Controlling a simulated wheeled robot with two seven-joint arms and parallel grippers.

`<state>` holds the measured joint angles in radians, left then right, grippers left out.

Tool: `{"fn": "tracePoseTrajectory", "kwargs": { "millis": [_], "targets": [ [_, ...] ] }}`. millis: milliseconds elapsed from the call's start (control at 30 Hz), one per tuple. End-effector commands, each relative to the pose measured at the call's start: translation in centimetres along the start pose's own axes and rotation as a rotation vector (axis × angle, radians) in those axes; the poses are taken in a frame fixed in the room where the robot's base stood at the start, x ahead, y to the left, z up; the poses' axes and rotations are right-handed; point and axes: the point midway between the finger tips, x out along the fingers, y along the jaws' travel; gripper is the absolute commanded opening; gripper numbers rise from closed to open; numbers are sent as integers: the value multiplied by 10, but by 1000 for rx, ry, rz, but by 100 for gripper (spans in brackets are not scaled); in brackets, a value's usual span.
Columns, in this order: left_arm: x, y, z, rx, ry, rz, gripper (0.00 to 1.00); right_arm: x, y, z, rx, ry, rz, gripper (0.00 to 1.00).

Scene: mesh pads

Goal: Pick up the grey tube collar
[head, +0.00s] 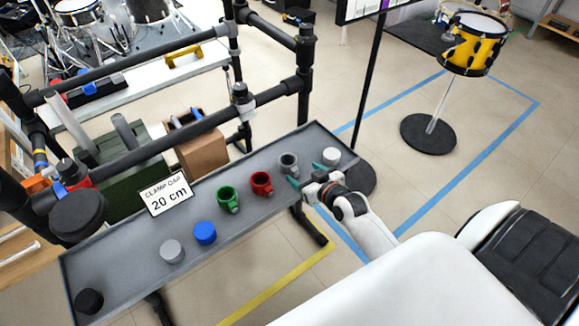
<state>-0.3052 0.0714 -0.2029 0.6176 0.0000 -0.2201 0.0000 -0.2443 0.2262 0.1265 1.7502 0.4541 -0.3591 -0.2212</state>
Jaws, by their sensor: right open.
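The grey tube collar (288,161) stands on the long grey tray (130,245), toward its right end. It has an open round top and a small side lug like the red and green collars. My right gripper (305,175) comes in from the right with its teal fingertips apart. The fingertips are just right of and in front of the grey collar, with nothing between them. Whether a fingertip touches the collar cannot be told. My left gripper is not in view.
A white cap (331,156) sits close behind the right gripper. A red collar (261,184), green collar (228,199), blue cap (205,233), grey cap (172,251) and black cap (88,301) line the tray leftward. A sign (166,193) and dark tube frame (150,152) stand behind.

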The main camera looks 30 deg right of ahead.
Motion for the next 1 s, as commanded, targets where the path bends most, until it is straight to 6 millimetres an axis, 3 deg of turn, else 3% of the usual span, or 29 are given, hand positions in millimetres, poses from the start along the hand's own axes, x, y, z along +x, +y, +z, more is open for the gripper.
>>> {"fn": "tracePoseTrajectory", "kwargs": {
  "millis": [267, 533, 867, 1000],
  "targets": [
    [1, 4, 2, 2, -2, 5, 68, 24, 2, 0, 1, 0, 0, 72],
    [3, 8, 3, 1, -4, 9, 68, 63, 8, -1, 0, 0, 0, 72],
    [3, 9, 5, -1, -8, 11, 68, 70, 8, -1, -1, 1, 0, 72],
    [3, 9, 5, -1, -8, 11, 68, 70, 8, -1, -1, 1, 0, 50]
  ]
}}
